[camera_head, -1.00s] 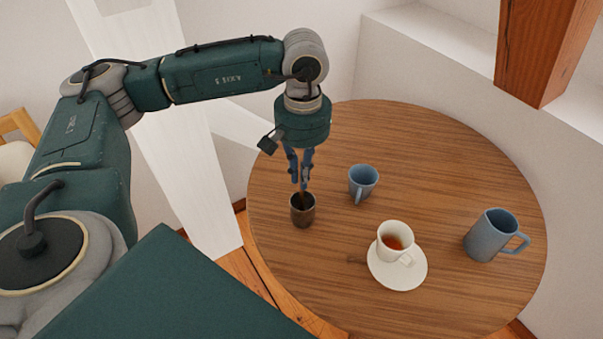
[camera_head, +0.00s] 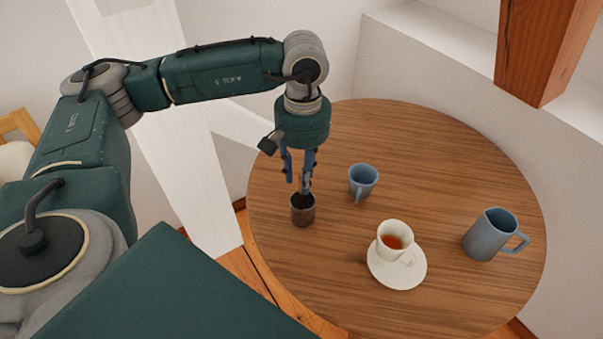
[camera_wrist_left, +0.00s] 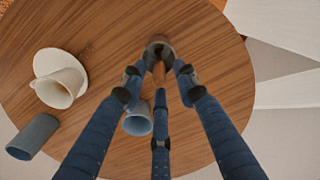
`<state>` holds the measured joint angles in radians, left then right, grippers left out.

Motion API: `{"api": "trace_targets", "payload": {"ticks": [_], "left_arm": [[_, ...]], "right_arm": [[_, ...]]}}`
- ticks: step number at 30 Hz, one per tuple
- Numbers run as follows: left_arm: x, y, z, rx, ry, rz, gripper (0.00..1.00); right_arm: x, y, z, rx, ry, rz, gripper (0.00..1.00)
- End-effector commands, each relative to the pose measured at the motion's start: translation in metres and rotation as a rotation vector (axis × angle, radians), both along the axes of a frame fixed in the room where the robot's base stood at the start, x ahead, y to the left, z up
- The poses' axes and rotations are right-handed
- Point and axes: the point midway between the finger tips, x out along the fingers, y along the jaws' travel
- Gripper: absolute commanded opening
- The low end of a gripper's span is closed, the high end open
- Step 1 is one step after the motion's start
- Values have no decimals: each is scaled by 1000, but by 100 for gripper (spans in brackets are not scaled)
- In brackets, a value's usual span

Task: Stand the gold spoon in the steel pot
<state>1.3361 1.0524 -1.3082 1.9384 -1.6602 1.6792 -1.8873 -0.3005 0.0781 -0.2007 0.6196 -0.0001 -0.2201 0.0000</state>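The small dark steel pot (camera_head: 303,215) stands upright near the left edge of the round wooden table; it also shows in the left wrist view (camera_wrist_left: 158,46). The gold spoon (camera_wrist_left: 159,72) is in the pot, its handle sticking up out of the mouth between my fingers; its bowl is hidden. My left gripper (camera_head: 302,183) points down right above the pot. Its fingers are spread and stand apart from the spoon in the left wrist view (camera_wrist_left: 158,80). My right gripper is in neither view.
A small blue cup (camera_head: 362,183) stands close right of the pot. A white cup of tea (camera_head: 392,246) sits on a white saucer (camera_head: 398,279). A larger blue mug (camera_head: 490,238) is farther right. The back of the table (camera_head: 400,130) is clear.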

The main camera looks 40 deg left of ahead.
Motion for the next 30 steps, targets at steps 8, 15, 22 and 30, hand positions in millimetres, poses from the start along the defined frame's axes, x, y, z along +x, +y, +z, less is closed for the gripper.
{"api": "trace_targets", "payload": {"ticks": [8, 15, 22, 30], "left_arm": [[1, -1, 66, -1, -4, 0, 30], [2, -2, 106, -1, -3, 0, 30], [1, -2, 117, -1, -1, 0, 30], [1, -2, 117, -1, -1, 0, 30]], "right_arm": [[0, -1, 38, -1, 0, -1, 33], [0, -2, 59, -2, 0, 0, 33], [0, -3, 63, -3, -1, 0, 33], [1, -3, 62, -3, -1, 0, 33]]}}
